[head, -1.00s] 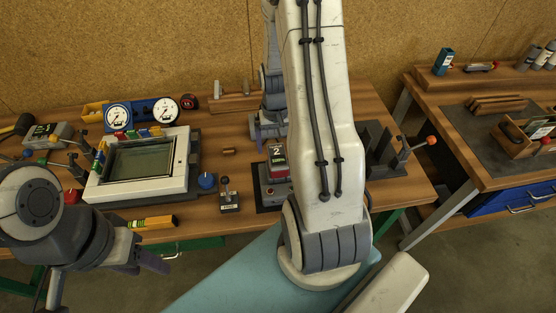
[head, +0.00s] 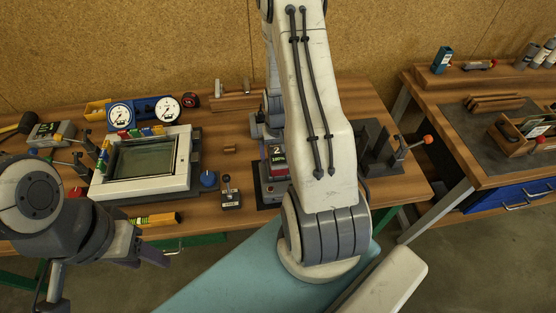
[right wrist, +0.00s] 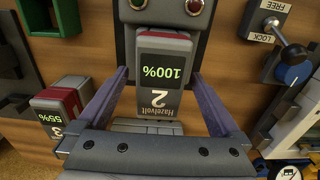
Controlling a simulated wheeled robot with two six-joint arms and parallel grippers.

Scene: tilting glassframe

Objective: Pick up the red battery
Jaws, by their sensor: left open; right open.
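A red-and-black battery marked 2 and 100% (head: 277,155) sits in a grey dock (head: 272,190) on the workbench, partly hidden behind my right arm in the head view. In the right wrist view this battery (right wrist: 162,72) lies between the two purple fingers of my right gripper (right wrist: 160,85). The fingers are open, with a gap on each side of it. In the head view my right gripper (head: 260,125) is mostly hidden by my arm. A second battery with red on it, marked 3 and 55% (right wrist: 58,112), is at the left of the right wrist view. My left gripper (head: 148,257) is open and empty at the bench's front edge.
A framed screen panel (head: 143,165), a blue knob (head: 208,179) and a lever switch (head: 230,192) stand left of the dock. Gauges (head: 143,113) are behind the panel. A dark slotted fixture (head: 378,148) stands to the right. A second bench (head: 455,145) is further right.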

